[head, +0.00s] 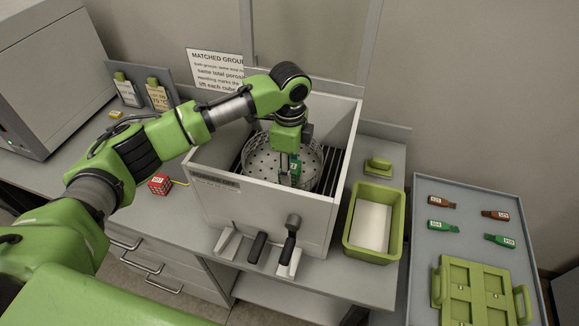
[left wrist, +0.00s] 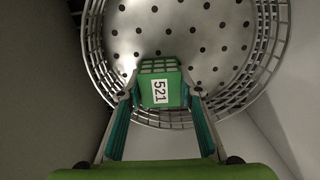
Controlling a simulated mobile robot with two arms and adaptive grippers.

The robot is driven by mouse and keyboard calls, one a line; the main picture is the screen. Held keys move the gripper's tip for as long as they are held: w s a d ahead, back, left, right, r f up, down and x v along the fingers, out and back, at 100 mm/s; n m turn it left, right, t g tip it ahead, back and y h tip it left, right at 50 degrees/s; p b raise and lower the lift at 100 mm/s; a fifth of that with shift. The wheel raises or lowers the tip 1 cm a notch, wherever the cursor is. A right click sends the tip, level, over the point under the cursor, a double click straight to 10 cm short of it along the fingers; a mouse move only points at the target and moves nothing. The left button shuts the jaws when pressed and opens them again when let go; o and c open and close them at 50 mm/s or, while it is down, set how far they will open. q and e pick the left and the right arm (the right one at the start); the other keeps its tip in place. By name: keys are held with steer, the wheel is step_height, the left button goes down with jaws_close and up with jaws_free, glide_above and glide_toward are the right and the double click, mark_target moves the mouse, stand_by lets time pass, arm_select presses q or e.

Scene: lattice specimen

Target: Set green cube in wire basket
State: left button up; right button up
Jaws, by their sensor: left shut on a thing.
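The green cube (left wrist: 161,84), a lattice block with a white label reading 521, is between the fingers of my left gripper (left wrist: 162,100). The left gripper (head: 289,172) is shut on it and points down into the white open-topped box. The wire basket (head: 258,163) is round, with a perforated metal floor, and sits inside that box. In the left wrist view the basket (left wrist: 268,75) shows its wire rim around the holed floor, with the cube over its near side. I cannot tell whether the cube touches the floor. My right gripper is not in view.
The white box (head: 222,190) has high walls around the basket and levers in front. A red lattice cube (head: 159,184) sits on the counter to its left. A green bin (head: 348,232) stands to its right, beside a grey tray table (head: 465,215) with several tags.

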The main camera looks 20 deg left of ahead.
arm_select(q)
steer(key=o, duration=1)
steer(key=shift+o, duration=0.4)
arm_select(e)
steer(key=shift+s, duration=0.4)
arm_select(q)
steer(key=shift+r+b, duration=0.35)
steer(key=shift+r, duration=0.2)
step_height(320, 180, up, 11)
steer(key=b, duration=0.3)
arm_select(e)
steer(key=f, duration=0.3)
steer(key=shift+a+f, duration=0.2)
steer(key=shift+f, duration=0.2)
arm_select(q)
steer(key=shift+r, duration=0.15)
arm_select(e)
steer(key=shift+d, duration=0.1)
